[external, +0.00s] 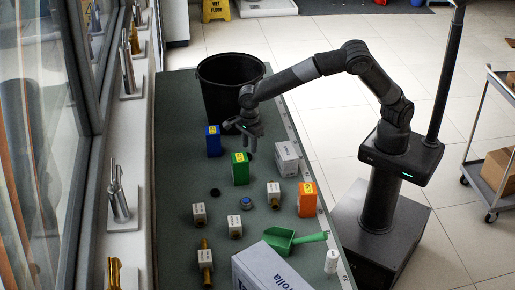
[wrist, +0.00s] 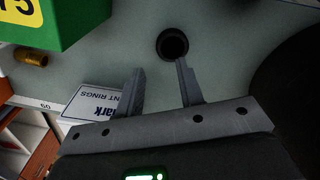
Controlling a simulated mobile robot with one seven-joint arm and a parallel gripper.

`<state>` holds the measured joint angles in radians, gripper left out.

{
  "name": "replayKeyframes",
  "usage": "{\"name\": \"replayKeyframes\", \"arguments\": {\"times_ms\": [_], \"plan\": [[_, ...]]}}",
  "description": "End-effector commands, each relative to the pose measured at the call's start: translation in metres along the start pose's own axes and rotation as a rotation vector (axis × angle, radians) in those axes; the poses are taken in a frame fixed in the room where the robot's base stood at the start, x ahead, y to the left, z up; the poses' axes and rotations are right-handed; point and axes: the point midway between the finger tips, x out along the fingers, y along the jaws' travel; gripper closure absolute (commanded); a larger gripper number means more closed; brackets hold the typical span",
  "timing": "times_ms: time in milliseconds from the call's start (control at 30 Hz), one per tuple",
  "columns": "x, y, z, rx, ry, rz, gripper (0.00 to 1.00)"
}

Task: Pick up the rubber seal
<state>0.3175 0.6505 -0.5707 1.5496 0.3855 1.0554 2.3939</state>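A black round ring (wrist: 173,44), which looks like the rubber seal, lies flat on the grey-green table in the wrist view. It is just beyond my fingertips, nearer the right finger. My gripper (wrist: 158,68) is open with nothing between its fingers. In the external view my gripper (external: 249,146) hangs over the table between the green box and the black bin; I cannot clearly make out the ring there. Another small black disc (external: 215,192) lies on the table, left of and nearer than the green box; I cannot tell what it is.
A green box (external: 240,169), a blue box (external: 213,141) and a white box (external: 287,158) stand around my gripper. The black bin (external: 225,75) is behind it. An orange box (external: 307,199), a green scoop (external: 280,240) and several small fittings are nearer the camera.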

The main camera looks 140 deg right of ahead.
Motion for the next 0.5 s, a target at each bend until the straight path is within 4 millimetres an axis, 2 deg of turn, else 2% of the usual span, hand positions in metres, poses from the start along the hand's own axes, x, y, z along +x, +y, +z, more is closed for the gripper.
{"name": "replayKeyframes", "arguments": {"times_ms": [167, 333, 500], "plan": [[0.017, -0.001, 0.0, 0.0, 0.003, 0.001, 0.66], [0.043, -0.001, 0.001, 0.0, 0.003, 0.001, 0.66], [0.051, -0.001, 0.002, -0.002, 0.0, 0.0, 0.66]]}}
